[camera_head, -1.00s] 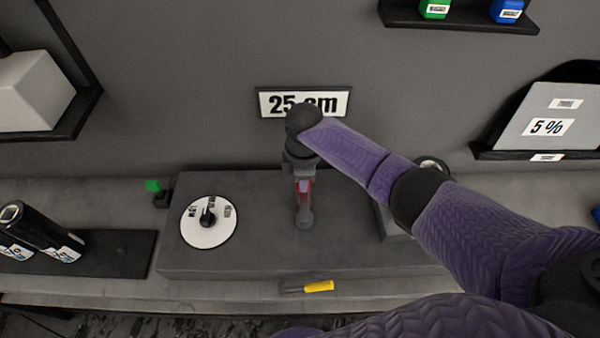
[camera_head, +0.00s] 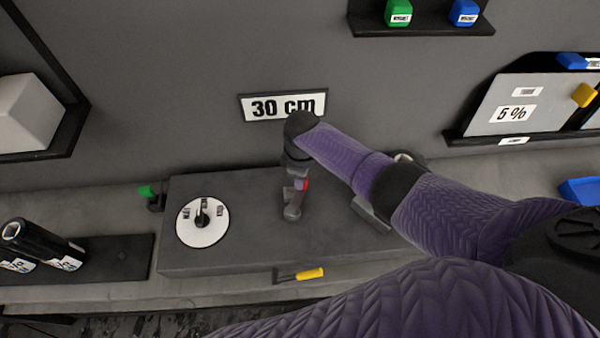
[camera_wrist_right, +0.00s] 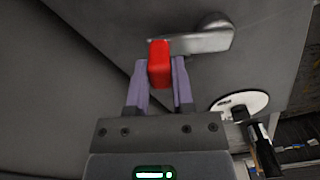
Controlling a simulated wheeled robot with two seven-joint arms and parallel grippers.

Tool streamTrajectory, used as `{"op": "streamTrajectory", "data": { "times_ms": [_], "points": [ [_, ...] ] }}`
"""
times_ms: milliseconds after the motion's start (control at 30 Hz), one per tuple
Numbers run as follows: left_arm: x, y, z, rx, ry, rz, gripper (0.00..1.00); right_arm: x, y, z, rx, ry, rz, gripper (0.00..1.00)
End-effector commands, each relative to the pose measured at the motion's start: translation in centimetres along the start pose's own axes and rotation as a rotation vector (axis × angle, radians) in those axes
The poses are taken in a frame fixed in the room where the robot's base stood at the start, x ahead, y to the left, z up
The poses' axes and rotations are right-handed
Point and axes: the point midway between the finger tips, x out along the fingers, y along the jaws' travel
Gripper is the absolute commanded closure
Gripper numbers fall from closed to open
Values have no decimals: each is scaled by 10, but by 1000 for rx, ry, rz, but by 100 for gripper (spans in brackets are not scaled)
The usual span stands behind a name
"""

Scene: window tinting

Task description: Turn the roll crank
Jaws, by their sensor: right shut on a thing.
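The roll crank has a grey metal arm (camera_wrist_right: 203,42) and a red handle (camera_wrist_right: 159,64). In the right wrist view, my right gripper (camera_wrist_right: 161,84) is shut on the red handle, with a purple finger on each side. In the head view, the crank arm (camera_head: 292,205) stands on the dark box, and my right gripper (camera_head: 299,176) is over it, hiding most of the handle. A sign on the wall (camera_head: 283,106) reads "30 cm". My left gripper is not in view.
A white dial (camera_head: 202,222) with a black knob is on the dark box (camera_head: 250,245), left of the crank. A yellow-handled tool (camera_head: 310,273) is at the box's front edge. Shelves hang on the wall above.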

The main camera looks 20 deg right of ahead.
Motion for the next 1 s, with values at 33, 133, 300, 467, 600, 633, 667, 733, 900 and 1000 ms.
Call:
{"op": "streamTrajectory", "data": {
  "times_ms": [33,133,300,467,600,633,667,733,900,1000],
  "points": [
    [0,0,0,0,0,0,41,-1,0,-1,1,2,2,100],
    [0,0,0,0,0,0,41,0,1,-1,1,3,2,100],
    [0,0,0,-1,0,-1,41,-1,1,-1,1,3,2,100],
    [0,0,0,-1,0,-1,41,0,0,0,0,2,1,37],
    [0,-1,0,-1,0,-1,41,0,0,0,0,1,1,35],
    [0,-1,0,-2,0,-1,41,0,0,0,0,1,1,35],
    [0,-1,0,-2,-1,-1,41,0,0,0,0,1,1,35],
    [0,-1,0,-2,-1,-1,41,-1,0,0,0,1,1,35],
    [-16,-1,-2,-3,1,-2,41,-27,1,0,-1,2,2,35],
    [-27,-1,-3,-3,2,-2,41,-52,1,0,-1,4,2,35]
  ]
}}
